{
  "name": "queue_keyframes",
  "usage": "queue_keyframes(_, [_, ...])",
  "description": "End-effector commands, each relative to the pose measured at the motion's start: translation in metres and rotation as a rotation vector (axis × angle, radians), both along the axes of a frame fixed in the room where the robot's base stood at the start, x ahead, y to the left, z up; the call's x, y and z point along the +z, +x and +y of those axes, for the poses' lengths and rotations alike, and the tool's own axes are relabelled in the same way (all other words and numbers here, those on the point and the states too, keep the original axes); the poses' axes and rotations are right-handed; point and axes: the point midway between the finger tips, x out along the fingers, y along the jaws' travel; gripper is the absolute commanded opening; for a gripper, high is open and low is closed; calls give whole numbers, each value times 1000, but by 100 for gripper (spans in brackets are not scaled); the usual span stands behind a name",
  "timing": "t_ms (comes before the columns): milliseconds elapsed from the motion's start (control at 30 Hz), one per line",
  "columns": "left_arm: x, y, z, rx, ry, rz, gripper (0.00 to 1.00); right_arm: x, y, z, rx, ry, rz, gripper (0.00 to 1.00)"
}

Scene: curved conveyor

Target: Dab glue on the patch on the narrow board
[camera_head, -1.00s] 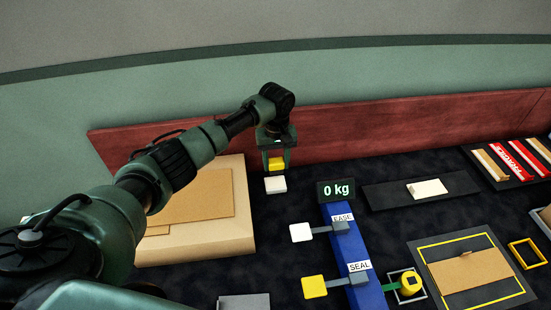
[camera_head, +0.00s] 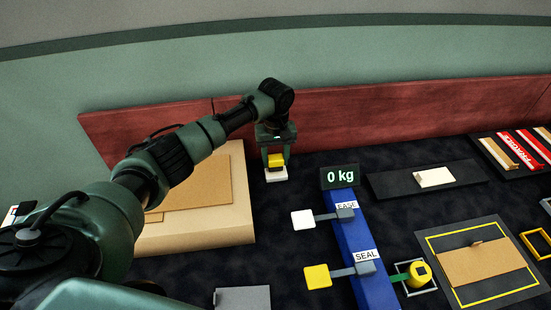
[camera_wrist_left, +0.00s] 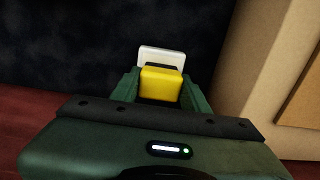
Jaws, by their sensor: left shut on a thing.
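My left gripper (camera_head: 276,160) is shut on a yellow block (camera_head: 275,159), close above a white block (camera_head: 277,175); I cannot tell whether they touch. The wrist view shows the yellow block (camera_wrist_left: 160,86) between the fingers and the white block (camera_wrist_left: 161,56) just beyond it. A narrow dark board (camera_head: 391,184) lies right of the 0 kg display, with a cream patch (camera_head: 436,177) on it. A yellow round piece with a green handle (camera_head: 419,272) sits by a white square frame. Which thing is the glue, I cannot tell. My right gripper is not in view.
A blue bar (camera_head: 351,232) with EASE and SEAL labels carries a white pad (camera_head: 303,219) and a yellow pad (camera_head: 317,277). A large tan board (camera_head: 235,225) lies left of the gripper. A dark mat with yellow outline (camera_head: 437,240) holds a brown board. A red wall (camera_head: 400,120) runs behind.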

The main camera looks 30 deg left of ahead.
Motion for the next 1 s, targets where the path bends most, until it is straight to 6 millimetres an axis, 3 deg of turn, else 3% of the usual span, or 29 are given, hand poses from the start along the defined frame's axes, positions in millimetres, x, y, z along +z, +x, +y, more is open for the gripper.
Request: queue_keyframes(1000, [-9, 0, 0, 0, 0, 0, 13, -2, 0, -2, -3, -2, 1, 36])
